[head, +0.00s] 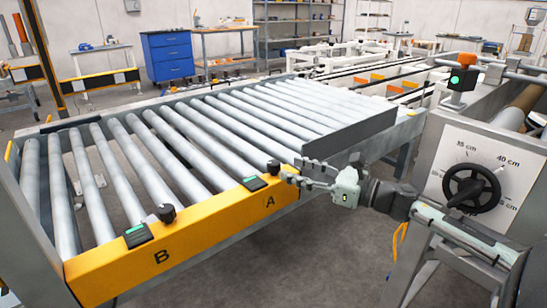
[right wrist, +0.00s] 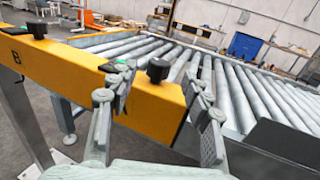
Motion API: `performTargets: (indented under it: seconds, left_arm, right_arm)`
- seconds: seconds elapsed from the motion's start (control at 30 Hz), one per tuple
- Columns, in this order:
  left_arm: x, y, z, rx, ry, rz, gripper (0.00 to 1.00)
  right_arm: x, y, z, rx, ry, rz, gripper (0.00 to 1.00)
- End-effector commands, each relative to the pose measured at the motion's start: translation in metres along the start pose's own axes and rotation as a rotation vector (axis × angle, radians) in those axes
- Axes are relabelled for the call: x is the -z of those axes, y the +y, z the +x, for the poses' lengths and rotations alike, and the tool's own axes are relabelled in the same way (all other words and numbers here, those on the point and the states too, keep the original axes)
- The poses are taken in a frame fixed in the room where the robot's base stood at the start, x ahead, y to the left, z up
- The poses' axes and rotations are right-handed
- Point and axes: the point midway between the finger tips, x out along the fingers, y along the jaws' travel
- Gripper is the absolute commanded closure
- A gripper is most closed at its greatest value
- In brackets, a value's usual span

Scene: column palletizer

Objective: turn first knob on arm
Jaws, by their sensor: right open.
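A yellow rail (head: 200,227) marked A and B runs along the front of the roller conveyor. A black knob (head: 273,166) stands on the rail by the A, and it also shows in the right wrist view (right wrist: 158,69). A second black knob (head: 167,212) stands by the B, also seen in the right wrist view (right wrist: 37,30). My right gripper (head: 298,174) is open and empty at the A end of the rail. In the right wrist view its fingers (right wrist: 160,82) spread to either side of the A knob, which appears beyond and between them. Contact cannot be told.
Green-lit black boxes (head: 254,183) and (head: 137,235) sit beside the knobs. Metal rollers (head: 190,140) fill the conveyor behind the rail, with a grey side plate (head: 350,133) at right. A panel with a black handwheel (head: 471,188) stands right of my arm.

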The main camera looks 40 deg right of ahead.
Motion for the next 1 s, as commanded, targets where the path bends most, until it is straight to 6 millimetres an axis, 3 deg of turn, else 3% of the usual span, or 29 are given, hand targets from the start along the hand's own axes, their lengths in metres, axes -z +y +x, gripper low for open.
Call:
performTargets:
  seconds: [0.4,0.63,0.83,1.0]
  left_arm:
    - [-0.014,0.002,0.011,0.002,-0.013,0.015,0.6]
    - [-0.023,0.002,0.018,0.003,-0.028,0.02,0.6]
    - [-0.017,0.0,0.017,0.006,-0.018,0.021,0.6]
    - [-0.012,-0.002,0.016,0.008,-0.009,0.022,0.6]
  right_arm:
    - [-0.001,-0.001,0.058,0.004,-0.003,0.005,0.51]
    - [0.0,-0.001,0.068,0.004,0.0,0.006,0.51]
    - [0.001,-0.001,0.068,0.005,0.0,0.007,0.51]
    - [0.001,-0.001,0.068,0.005,0.0,0.007,0.71]
